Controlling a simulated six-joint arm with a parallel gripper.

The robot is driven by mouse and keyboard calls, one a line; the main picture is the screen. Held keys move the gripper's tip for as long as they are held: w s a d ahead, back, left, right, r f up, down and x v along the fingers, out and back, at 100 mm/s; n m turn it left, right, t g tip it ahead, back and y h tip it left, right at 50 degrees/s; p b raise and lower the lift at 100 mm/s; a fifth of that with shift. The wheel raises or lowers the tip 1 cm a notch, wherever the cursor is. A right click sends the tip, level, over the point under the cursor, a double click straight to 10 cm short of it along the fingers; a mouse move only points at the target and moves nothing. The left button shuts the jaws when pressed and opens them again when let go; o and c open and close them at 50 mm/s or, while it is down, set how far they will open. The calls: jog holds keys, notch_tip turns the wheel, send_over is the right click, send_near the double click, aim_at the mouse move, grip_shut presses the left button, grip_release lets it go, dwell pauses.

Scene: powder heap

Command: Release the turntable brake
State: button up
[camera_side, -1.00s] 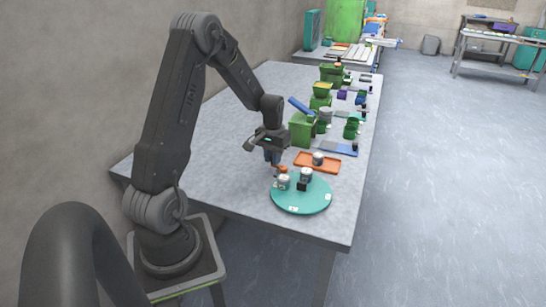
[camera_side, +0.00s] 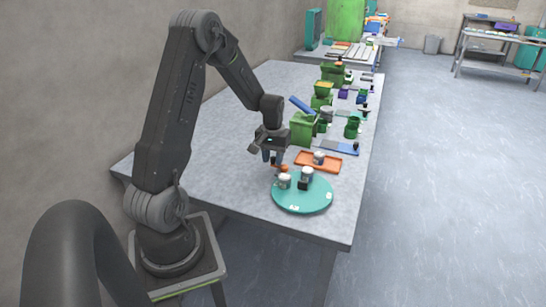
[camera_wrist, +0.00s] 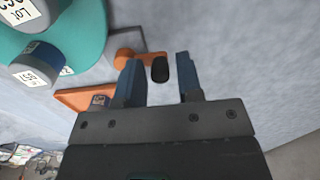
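The teal turntable (camera_side: 315,199) lies near the front of the table, with several grey jars (camera_side: 285,181) standing on it. It also shows at the upper left of the wrist view (camera_wrist: 92,35). An orange lever (camera_side: 281,168), seemingly the brake, sits at its back-left edge; the lever (camera_wrist: 126,57) ends near a black knob (camera_wrist: 160,70) in the wrist view. My gripper (camera_side: 273,160) is over the lever. In the wrist view my gripper (camera_wrist: 156,60) is open, with the knob showing between its blue fingers; contact cannot be told.
An orange tray (camera_side: 303,164) holding a jar (camera_side: 319,158) is just behind the turntable. A green box (camera_side: 303,128) and several green containers stand farther back along the right side. The table's left part is clear.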

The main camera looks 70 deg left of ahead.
aim_at(273, 157)
jog(key=shift+o, duration=0.8)
notch_tip(273, 157, up, 14)
jog(key=s+d+r+m+t+y, duration=0.1)
jog(key=s+d+r+m+t, duration=0.2)
jog(key=d, duration=0.8)
jog(key=s+d+r+m+t, duration=0.1)
jog(key=s+d+r+m, duration=0.3)
jog(key=d, duration=0.7)
jog(key=s+d+m+t+h, duration=0.1)
jog(key=s+d+m, duration=0.1)
jog(key=s+d, duration=0.4)
jog(key=shift+d+f+t, duration=0.15)
jog(key=shift+d+t, duration=0.15)
